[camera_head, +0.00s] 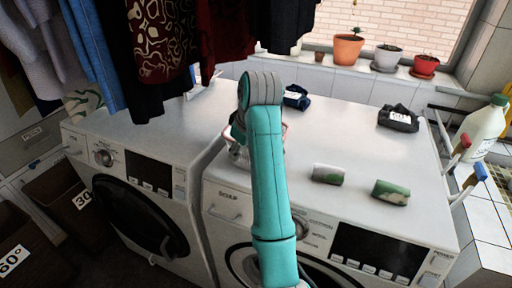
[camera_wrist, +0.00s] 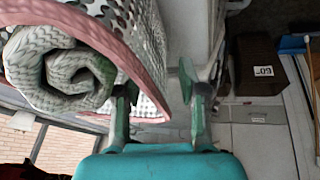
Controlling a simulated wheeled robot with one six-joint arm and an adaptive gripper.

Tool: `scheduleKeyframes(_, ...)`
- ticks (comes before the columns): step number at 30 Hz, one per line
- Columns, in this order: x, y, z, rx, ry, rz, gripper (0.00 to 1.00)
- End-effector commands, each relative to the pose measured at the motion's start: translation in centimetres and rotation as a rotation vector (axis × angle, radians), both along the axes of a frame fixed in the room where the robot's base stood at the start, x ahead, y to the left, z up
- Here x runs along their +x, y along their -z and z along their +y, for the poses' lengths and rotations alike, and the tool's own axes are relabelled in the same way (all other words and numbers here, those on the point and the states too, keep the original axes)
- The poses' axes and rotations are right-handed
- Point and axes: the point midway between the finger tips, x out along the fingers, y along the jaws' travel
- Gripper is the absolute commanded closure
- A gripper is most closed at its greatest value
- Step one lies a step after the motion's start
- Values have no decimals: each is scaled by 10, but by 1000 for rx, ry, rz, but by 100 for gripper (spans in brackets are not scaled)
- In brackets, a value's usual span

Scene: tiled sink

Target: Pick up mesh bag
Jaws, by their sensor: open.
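The mesh bag (camera_wrist: 150,25) fills the upper left of the wrist view, white netting with pink trim around a rolled grey-green patterned cloth. In the head view, a pale, pink-edged part of it (camera_head: 236,152) shows on the right-hand washing machine, mostly hidden behind my arm. My gripper (camera_wrist: 160,82) is open in the wrist view. Its left finger overlaps the bag's pink-trimmed edge, and the right finger is apart from the bag. I cannot tell whether the left finger touches it. The fingers are hidden in the head view.
Two rolled cloths, one grey-green (camera_head: 328,174) and one green (camera_head: 391,192), lie right of my arm. A black bundle (camera_head: 398,118) and a dark blue bundle (camera_head: 297,97) lie farther back. Clothes (camera_head: 155,45) hang at upper left. A white bottle (camera_head: 482,128) stands at right.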

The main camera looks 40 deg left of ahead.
Motion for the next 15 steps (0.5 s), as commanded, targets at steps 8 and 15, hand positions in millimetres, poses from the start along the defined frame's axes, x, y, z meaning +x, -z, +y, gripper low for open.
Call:
scheduleKeyframes(8, 0, 1, 0, 0, 0, 0, 59)
scheduleKeyframes(15, 0, 4, 0, -1, 0, 1, 59)
